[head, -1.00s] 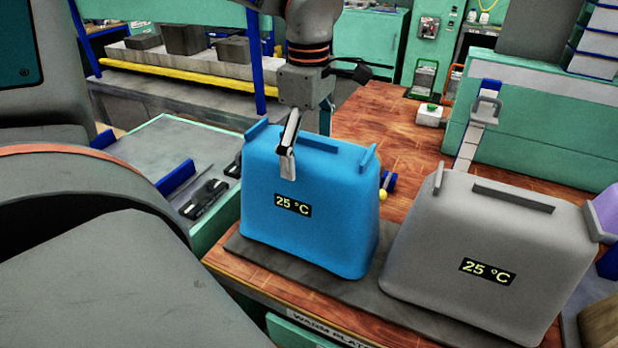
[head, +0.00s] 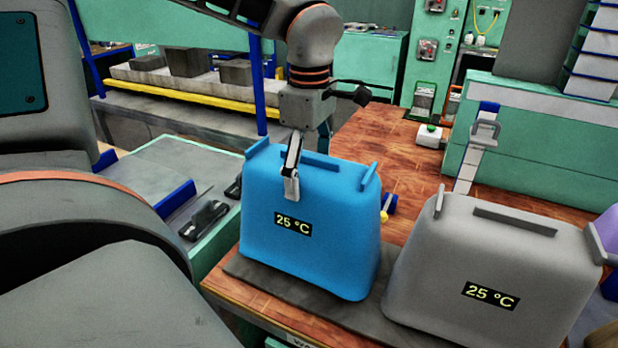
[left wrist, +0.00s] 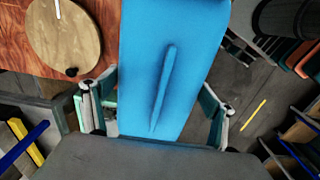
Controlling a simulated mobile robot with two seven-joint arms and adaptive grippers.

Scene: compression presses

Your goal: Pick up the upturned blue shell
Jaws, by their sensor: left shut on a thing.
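The upturned blue shell (head: 310,250) is upright over the dark plate (head: 240,272) at the table's front edge, with a "25 °C" display on its side. My left gripper (head: 296,172) comes down from above and is shut on its upper edge. One finger lies against the near face; the other is hidden behind the shell. In the left wrist view, the fingers (left wrist: 160,112) flank the blue shell (left wrist: 172,60), which has a raised rib. I cannot tell clearly whether its base clears the plate. My right gripper is not in view.
A grey shell (head: 480,260), also reading "25 °C", stands close to the right of the blue one. A yellow-tipped blue item (head: 388,207) lies behind the gap. A small box with a green button (head: 430,134) stands further back. The wooden tabletop (head: 385,130) behind is mostly clear.

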